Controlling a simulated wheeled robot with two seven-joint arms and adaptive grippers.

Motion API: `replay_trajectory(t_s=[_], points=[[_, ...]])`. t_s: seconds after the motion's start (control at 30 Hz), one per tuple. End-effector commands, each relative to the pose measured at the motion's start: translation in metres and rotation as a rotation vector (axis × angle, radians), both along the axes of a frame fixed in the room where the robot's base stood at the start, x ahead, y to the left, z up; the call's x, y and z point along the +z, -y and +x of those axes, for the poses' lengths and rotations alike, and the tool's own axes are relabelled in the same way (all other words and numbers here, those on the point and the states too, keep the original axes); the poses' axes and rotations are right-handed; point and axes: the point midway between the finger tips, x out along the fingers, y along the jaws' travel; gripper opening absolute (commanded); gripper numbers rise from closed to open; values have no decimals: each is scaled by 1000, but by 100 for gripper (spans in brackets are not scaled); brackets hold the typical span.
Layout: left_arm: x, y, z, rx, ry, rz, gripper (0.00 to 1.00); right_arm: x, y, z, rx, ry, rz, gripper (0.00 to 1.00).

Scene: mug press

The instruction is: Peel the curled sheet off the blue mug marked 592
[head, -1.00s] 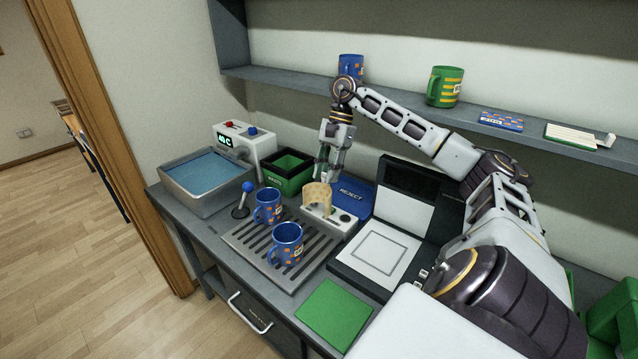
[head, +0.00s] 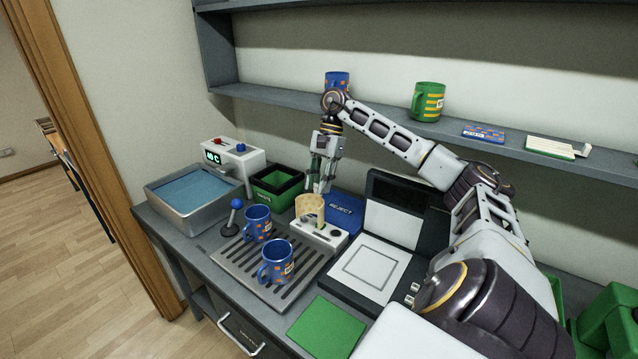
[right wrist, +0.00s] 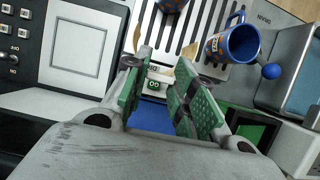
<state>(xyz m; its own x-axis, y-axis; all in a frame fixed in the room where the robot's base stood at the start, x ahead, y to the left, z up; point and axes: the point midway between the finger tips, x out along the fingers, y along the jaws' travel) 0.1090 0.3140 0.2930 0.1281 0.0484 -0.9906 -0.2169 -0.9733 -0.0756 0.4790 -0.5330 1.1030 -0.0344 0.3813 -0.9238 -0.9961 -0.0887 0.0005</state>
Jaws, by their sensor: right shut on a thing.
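Two blue mugs with orange marks stand on the slotted rack; one (head: 257,223) is farther back and one (head: 276,262) nearer. A third blue mug (head: 337,79) is on the shelf, partly behind my arm. I cannot read 592 on any of them. A tan curved piece (head: 309,208) stands upright on a small white unit (head: 318,234); I cannot tell whether it is the curled sheet. My right gripper (head: 321,187) points down just behind it, above the counter. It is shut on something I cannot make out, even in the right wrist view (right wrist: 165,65). My left gripper is not in view.
A blue REJECT bin (head: 345,208) and a green bin (head: 270,197) flank the gripper. A water basin (head: 160,212) is at left, a flat press (head: 372,268) at right, and a green mat (head: 326,328) in front. The shelf (head: 290,103) runs behind the arm.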

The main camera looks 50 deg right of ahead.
Motion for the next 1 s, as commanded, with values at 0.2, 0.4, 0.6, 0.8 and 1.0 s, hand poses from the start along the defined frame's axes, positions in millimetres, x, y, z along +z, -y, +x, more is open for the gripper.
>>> replay_trajectory(t_s=[0.2, 0.4, 0.6, 0.8, 1.0], points=[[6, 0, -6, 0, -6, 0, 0, 8, 0, 0, 0, 0, 0, 15], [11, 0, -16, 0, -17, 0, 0, 14, 0, 0, 0, 0, 0, 15], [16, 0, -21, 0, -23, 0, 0, 20, 0, 0, 0, 0, 0, 15], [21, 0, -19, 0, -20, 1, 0, 26, 0, 0, 0, 1, 0, 15], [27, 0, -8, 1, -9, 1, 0, 32, 0, 0, 0, 1, 0, 15]])
